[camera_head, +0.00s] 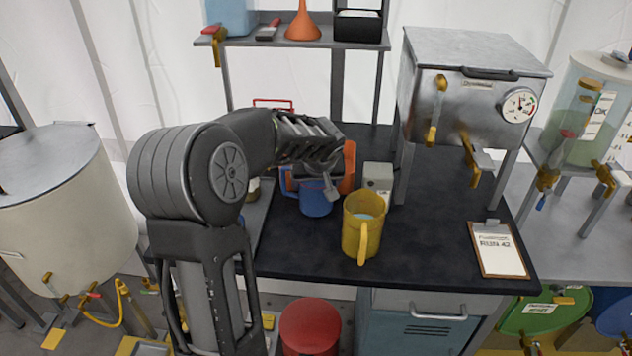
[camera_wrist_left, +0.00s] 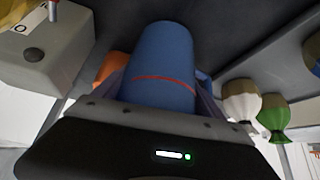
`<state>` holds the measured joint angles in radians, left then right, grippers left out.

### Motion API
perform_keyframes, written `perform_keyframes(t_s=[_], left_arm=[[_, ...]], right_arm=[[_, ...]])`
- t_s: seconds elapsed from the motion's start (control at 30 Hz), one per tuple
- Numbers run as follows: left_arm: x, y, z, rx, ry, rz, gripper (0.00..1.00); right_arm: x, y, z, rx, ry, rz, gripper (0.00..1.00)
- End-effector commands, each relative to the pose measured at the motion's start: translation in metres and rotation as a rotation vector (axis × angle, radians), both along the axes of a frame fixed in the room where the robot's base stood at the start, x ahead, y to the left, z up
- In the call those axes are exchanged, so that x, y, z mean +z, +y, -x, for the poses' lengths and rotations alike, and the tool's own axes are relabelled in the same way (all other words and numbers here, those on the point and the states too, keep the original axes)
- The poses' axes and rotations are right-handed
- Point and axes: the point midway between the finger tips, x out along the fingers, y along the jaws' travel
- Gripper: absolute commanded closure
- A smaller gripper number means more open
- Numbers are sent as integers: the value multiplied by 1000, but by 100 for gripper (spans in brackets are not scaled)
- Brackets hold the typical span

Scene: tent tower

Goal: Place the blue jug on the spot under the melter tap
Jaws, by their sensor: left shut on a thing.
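The blue jug (camera_head: 316,204) is at the back left of the black worktop, partly hidden by my left gripper (camera_head: 318,178). In the left wrist view the jug (camera_wrist_left: 163,62), with a red line around it, sits between the fingers of my left gripper (camera_wrist_left: 155,95), which is shut on it. I cannot tell whether its base touches the worktop. The steel melter (camera_head: 470,95) with a dial stands on legs at the back right, and its brass tap (camera_head: 475,153) points down over the worktop. No marked spot is clearly visible beneath it. My right gripper is not in view.
A yellow jug (camera_head: 363,226) stands just right of the blue jug. A grey box (camera_head: 377,178) and an orange object (camera_head: 348,166) are behind. A clipboard (camera_head: 497,249) lies at right. The worktop between the yellow jug and clipboard is clear.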

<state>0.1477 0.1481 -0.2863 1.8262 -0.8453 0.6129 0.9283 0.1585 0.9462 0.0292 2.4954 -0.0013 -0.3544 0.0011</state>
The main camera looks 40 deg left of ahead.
Motion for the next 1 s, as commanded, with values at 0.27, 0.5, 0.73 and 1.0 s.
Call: perform_keyframes(t_s=[0.27, 0.5, 0.73, 1.0], left_arm=[[-2, 0, 0, 0, 0, 0, 5], [-2, 0, 0, 0, 0, 0, 0], [4, -1, 1, -1, -1, 0, 0], [42, -20, 17, -1, -5, 0, 0]], right_arm=[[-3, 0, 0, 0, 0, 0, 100], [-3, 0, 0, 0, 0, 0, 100], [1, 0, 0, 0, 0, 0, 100], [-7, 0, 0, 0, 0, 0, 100]])
